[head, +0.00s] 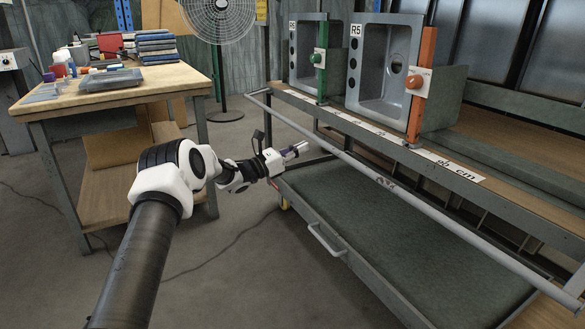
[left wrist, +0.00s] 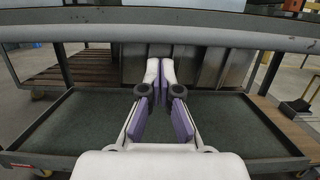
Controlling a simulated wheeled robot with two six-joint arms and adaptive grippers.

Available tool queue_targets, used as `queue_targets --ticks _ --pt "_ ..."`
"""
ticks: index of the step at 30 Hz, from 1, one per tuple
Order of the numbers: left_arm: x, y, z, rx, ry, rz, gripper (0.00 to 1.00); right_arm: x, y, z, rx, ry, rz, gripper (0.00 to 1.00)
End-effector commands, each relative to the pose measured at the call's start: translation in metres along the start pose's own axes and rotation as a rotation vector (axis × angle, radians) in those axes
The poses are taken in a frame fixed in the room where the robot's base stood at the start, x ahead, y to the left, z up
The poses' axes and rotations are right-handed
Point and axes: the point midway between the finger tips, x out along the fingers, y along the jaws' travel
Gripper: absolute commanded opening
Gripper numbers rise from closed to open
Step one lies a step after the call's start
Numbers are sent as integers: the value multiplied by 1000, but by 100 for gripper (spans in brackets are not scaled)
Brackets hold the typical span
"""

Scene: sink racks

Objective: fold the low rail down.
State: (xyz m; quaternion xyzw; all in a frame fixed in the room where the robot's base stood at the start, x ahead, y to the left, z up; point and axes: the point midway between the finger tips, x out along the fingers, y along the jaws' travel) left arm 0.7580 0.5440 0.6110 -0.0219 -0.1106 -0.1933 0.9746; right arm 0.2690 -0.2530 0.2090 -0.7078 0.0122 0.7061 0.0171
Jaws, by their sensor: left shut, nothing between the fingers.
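The low rail (head: 352,160) is a long grey bar running along the front of the rack, level with the shelf edge and a little out from it. Its near end is at the lower right of the head view. In the left wrist view the rail (left wrist: 100,31) crosses the top of the picture, above the fingers. My left gripper (head: 299,149) is shut and empty, below the rail near its far end and over the lower tray. In the left wrist view its fingertips (left wrist: 161,68) point in under the shelf. They look apart from the rail. My right gripper is not in view.
Two grey sinks (head: 384,62) stand on the shelf, with a green post (head: 322,60) and an orange post (head: 421,85) beside them. The green lower tray (head: 385,225) is empty. A cluttered wooden table (head: 120,95) stands left, with open floor between.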

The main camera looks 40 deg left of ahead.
Motion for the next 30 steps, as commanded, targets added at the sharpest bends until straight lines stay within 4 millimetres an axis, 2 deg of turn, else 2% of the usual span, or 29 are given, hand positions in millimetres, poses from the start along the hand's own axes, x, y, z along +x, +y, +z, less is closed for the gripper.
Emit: queue_targets --ticks 5,14,17,24,27,30 --pt "2 0 11 0 1 -1 0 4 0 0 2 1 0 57" --pt "3 0 12 0 3 -1 0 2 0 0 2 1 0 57" --pt "5 0 18 0 17 -1 0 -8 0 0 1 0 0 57" --pt "11 0 36 -1 106 -1 0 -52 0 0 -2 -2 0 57" --pt "12 0 41 -1 110 -1 0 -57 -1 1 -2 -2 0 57" --pt "11 0 39 0 109 -1 0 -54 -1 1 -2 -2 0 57"
